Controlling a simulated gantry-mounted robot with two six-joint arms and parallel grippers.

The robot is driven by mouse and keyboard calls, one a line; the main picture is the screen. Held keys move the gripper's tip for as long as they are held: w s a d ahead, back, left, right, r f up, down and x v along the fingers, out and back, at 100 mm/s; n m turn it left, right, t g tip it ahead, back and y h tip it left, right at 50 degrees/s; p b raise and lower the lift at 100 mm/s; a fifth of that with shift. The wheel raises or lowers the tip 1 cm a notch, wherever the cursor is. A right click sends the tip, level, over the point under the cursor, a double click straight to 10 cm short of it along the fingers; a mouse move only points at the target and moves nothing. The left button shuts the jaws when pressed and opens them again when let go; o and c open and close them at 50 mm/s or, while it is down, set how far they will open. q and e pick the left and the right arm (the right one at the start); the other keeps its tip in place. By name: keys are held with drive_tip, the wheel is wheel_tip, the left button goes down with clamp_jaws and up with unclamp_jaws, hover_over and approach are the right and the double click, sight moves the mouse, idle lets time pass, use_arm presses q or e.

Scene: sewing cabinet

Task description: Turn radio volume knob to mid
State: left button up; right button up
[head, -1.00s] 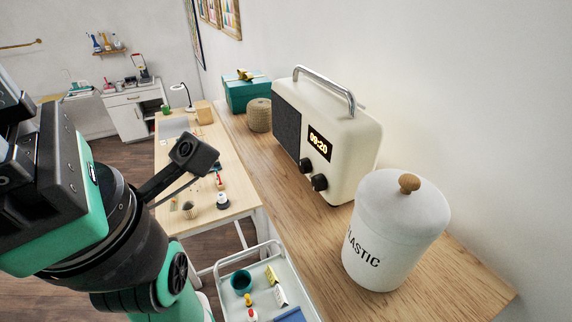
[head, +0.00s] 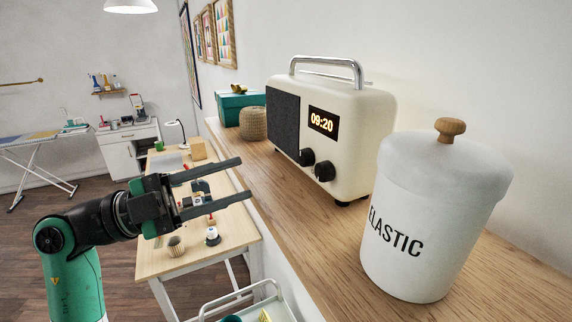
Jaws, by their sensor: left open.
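A cream radio (head: 347,122) with a dark speaker grille, a chrome handle and a lit display reading 09:20 stands on the wooden shelf. Two black knobs sit below the display: a left knob (head: 305,157) and a right knob (head: 325,171). I cannot tell which one is for volume, nor how either is set. My left gripper (head: 246,180) is open and empty. Its two long dark fingers point right toward the radio, and in the picture it lies left of the knobs, apart from them. My right gripper is not in view.
A white ELASTIC jar (head: 430,225) with a wooden lid knob stands on the shelf (head: 290,205) right of the radio. A woven basket (head: 253,123) and teal box (head: 235,108) are behind. A worktable (head: 205,245) with small items and a white cart (head: 240,307) are below.

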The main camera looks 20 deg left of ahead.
sight(300, 159)
use_arm(q)
drive_tip(key=p+x, duration=0.1)
drive_tip(key=x, duration=0.8)
clamp_jaws()
